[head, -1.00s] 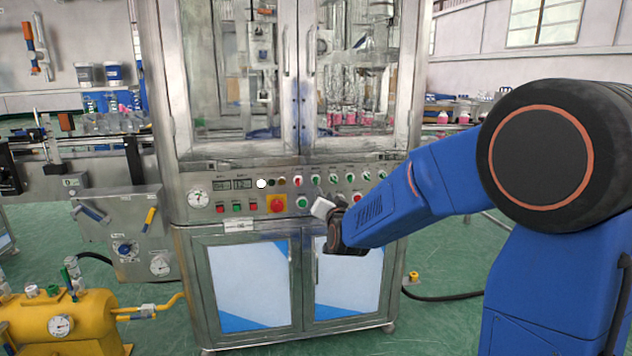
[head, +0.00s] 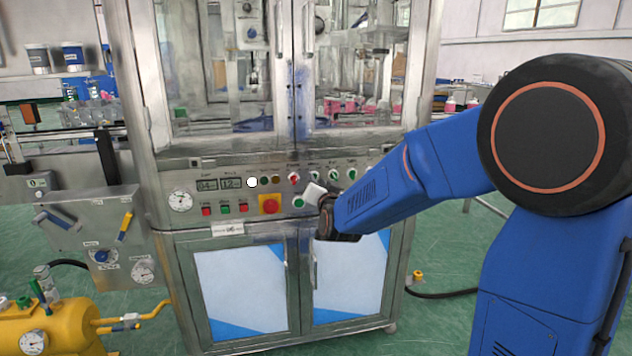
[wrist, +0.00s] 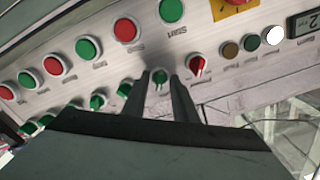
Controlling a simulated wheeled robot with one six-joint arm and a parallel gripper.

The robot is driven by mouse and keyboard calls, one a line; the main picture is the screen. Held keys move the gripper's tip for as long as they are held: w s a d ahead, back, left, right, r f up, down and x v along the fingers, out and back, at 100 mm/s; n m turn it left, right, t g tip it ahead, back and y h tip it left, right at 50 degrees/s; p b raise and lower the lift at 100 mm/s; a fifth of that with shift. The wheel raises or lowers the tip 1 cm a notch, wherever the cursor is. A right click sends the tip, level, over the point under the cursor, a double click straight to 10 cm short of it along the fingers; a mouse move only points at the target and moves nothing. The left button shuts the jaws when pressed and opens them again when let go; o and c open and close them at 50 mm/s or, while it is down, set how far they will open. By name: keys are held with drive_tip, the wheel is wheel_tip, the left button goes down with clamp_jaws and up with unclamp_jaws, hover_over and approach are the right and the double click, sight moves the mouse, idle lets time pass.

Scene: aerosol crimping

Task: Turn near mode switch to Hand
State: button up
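The control panel (head: 232,212) on the steel machine carries a row of selector switches. A red selector switch (head: 294,178) and green selector switches (head: 334,174) show in its upper row. Labels are too small to read, so I cannot tell which one is the near mode switch. My gripper (wrist: 160,80) is open, its two dark fingers on either side of a green selector switch (wrist: 160,76). I cannot tell whether they touch it. The red selector switch (wrist: 198,66) is just right of the fingers. In the head view my wrist hides part of the panel.
A red emergency button on a yellow plate (head: 270,204) and push buttons (head: 243,208) sit left of my gripper. Several push buttons (wrist: 88,48) line the panel in the wrist view. A yellow tank (head: 60,325) stands at lower left.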

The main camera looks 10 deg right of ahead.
drive_tip(key=shift+c, duration=0.6)
clamp_jaws()
drive_tip(key=shift+n, duration=0.4)
drive_tip(key=n, duration=1.1)
drive_tip(key=shift+o, duration=0.6)
unclamp_jaws()
